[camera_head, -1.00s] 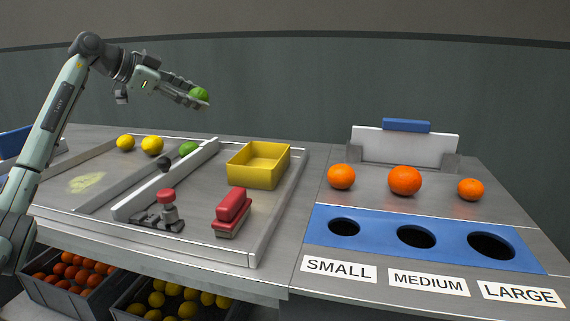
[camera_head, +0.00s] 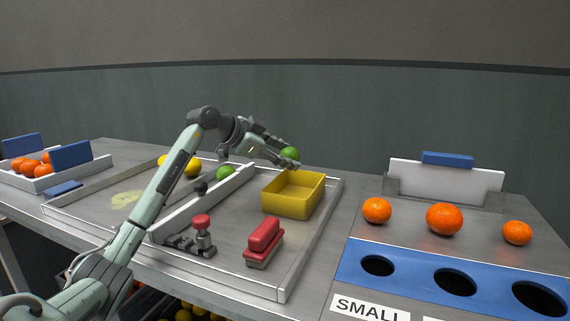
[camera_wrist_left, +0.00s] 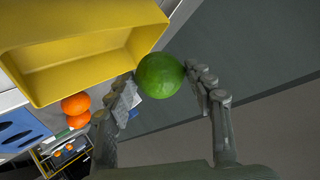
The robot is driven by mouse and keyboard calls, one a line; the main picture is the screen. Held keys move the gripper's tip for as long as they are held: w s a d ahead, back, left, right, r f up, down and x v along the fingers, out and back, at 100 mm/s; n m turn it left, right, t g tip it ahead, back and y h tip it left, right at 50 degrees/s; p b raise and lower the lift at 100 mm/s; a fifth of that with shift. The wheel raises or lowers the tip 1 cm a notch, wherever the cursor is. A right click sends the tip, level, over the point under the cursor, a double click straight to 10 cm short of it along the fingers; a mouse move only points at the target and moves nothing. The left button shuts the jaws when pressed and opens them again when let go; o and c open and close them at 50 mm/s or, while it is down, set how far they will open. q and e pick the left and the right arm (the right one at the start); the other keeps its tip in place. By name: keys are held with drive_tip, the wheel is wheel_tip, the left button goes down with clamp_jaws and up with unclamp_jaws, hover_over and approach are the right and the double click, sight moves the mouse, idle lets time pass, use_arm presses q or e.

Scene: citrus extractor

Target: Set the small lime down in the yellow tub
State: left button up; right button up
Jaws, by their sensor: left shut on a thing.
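The small lime (camera_head: 290,153) is held between the fingertips of my left gripper (camera_head: 287,158). It also shows in the left wrist view (camera_wrist_left: 159,76), between the two fingers. The yellow tub (camera_head: 289,212) stands on the metal tray, open at the top. The lime is above the tub's far edge in the head view, and the tub's inside looks empty where it shows. In the left wrist view the tub (camera_wrist_left: 60,22) fills the upper left, beside the lime. My right gripper is not in view.
Another lime (camera_head: 226,173) and yellow lemons (camera_head: 193,167) lie left of the tray's divider (camera_head: 215,199). A red-handled brush (camera_head: 264,242) and a red-knobbed tool (camera_head: 202,232) lie in front of the tub. Oranges (camera_head: 444,218) sit behind the blue sorting panel (camera_head: 416,277) at right.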

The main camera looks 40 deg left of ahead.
use_arm(q)
drive_tip(key=shift+f, duration=1.35)
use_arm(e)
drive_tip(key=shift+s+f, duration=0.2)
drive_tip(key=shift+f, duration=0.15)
use_arm(q)
drive_tip(key=shift+f, duration=0.4)
drive_tip(key=o, duration=1.3)
drive_tip(key=shift+c, duration=0.2)
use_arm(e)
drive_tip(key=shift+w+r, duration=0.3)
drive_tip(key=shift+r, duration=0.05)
